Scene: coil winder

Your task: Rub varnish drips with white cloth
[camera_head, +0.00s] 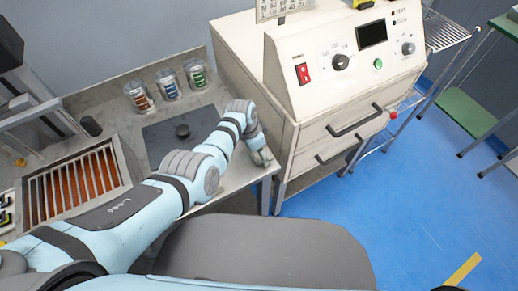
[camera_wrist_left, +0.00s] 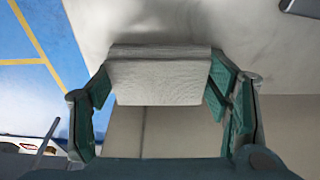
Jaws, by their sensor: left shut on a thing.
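My left gripper (camera_head: 262,158) is low at the right end of the grey workbench (camera_head: 240,172), close to the cream cabinet. In the left wrist view its green fingers (camera_wrist_left: 160,88) are shut on the white cloth (camera_wrist_left: 158,82), a folded pale pad spanning the space between them. The cloth's far edge lies against or just over a pale surface (camera_wrist_left: 240,30); I cannot tell whether it touches. Faint grey smudges show on that surface, but I cannot make out clear varnish drips. The cloth is not distinguishable in the head view. My right gripper is out of view.
The cream cabinet (camera_head: 330,115) with a control panel and dark handles stands directly right of the gripper. Several jars (camera_head: 168,85) stand at the bench's back. A slatted tray (camera_head: 72,185) is at left. A dark plate (camera_head: 165,140) carries a round knob. Blue floor (camera_head: 430,190) is open at right.

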